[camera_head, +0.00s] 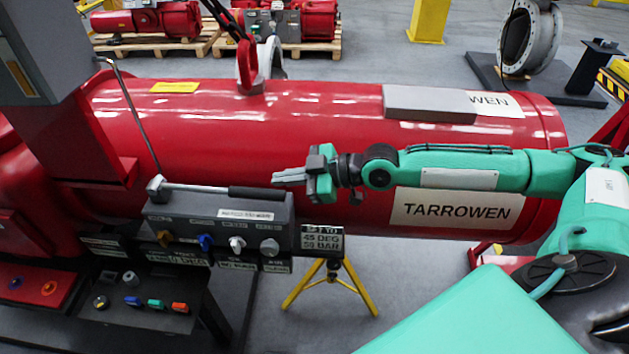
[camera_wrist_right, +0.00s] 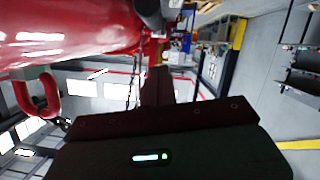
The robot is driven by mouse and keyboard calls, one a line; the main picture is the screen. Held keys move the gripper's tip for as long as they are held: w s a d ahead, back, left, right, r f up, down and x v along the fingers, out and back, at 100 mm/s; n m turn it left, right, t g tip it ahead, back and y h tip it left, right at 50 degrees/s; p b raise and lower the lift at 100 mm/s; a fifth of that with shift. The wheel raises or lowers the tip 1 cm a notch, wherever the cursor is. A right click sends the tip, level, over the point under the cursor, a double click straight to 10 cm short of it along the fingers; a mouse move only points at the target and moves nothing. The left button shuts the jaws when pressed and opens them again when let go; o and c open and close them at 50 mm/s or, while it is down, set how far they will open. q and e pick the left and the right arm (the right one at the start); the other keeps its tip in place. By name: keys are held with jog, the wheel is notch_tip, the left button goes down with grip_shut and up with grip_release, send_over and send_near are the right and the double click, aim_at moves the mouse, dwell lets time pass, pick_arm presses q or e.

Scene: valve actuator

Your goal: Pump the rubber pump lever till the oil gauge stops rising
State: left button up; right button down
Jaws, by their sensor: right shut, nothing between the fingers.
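The pump lever is a pale metal rod with a black rubber grip (camera_head: 263,192). It lies nearly level along the top of the grey pump block (camera_head: 220,217), its pivot at the left end. My right gripper (camera_head: 276,178) is shut and empty. Its fingertips point left, just above and close to the end of the grip; I cannot tell if they touch it. In the right wrist view the dark gripper body (camera_wrist_right: 165,147) fills the bottom. I cannot make out the oil gauge. My left gripper is not in view.
A big red cylinder (camera_head: 330,120) runs behind the pump block. Coloured knobs sit on the block's front, and a control panel (camera_head: 140,305) is at lower left. A yellow tripod stand (camera_head: 330,283) stands below. A chain hook (camera_head: 247,62) hangs at the top.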

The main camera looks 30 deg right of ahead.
jog(key=b+v, duration=0.5)
jog(key=v, duration=0.1)
jog(key=shift+f, duration=0.25)
jog(key=shift+s+a, duration=0.1)
jog(key=shift+s, duration=0.05)
